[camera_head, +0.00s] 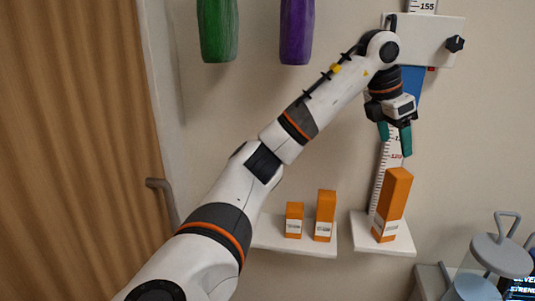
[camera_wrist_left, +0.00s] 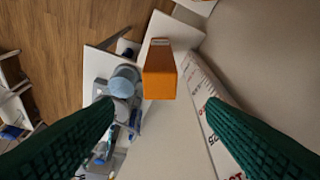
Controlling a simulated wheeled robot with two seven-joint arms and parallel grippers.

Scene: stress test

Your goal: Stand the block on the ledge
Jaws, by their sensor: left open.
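A tall orange block (camera_head: 394,200) with a white label low on its front stands upright on the right white ledge (camera_head: 398,249). My left gripper (camera_head: 395,141) has dark green fingers, is open and empty, and hangs above the block's top, apart from it. In the left wrist view the orange block (camera_wrist_left: 160,84) shows top first, centred beyond the two open fingers (camera_wrist_left: 162,105). The ledge (camera_wrist_left: 158,23) shows past it. My right gripper is in neither view.
Two shorter orange blocks (camera_head: 325,214) stand on another white ledge (camera_head: 268,240) to the left. A measuring scale (camera_head: 379,182) runs up the wall behind the tall block. Green (camera_head: 218,30) and purple (camera_head: 296,30) cylinders hang above. A lidded container (camera_head: 500,254) stands lower right.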

